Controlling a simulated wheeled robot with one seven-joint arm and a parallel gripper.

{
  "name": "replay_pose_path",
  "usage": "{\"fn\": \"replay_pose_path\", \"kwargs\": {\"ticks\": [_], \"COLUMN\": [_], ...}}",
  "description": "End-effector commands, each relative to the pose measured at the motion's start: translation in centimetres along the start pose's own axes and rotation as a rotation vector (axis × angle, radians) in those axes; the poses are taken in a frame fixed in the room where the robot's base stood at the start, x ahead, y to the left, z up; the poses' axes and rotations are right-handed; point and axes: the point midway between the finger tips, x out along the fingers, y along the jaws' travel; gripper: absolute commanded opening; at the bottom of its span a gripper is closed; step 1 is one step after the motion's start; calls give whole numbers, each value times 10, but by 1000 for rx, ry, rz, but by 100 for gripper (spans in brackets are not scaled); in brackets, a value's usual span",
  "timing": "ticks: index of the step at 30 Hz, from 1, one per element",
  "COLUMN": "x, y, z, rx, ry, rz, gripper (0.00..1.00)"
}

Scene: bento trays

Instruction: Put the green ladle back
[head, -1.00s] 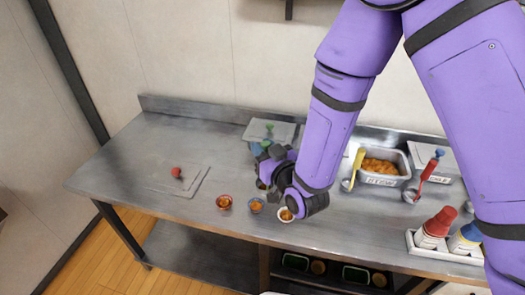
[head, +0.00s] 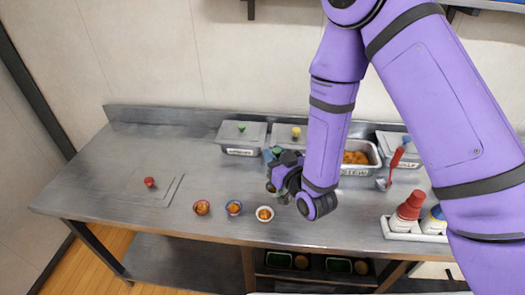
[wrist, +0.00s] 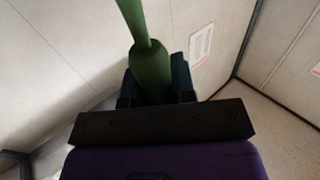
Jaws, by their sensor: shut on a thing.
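In the wrist view the ladle's green handle (wrist: 150,72) stands between the two dark fingers (wrist: 154,88). In the head view its green top (head: 277,151) shows just above the gripper. The ladle's bowl is hard to make out below my gripper. A lidded container with a green knob (head: 240,150) stands at the back, left of my gripper. A lidded container with a yellow knob (head: 284,128) stands behind my gripper, partly hidden.
An open container (head: 376,160) of orange food and a red ladle (head: 396,160) lie right of my arm. Squeeze bottles (head: 408,210) stand front right. A red-knobbed lid (head: 160,191) lies left.

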Motion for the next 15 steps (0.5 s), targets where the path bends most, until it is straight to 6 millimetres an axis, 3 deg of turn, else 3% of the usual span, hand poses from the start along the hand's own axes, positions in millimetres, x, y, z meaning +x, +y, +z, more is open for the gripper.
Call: {"fn": "replay_pose_path", "kwargs": {"ticks": [9,15], "x": [71,98], "y": [19,26], "z": [8,12], "rx": [-1,-1], "ry": [2,0], "rz": [1,0], "gripper": [0,0]}}
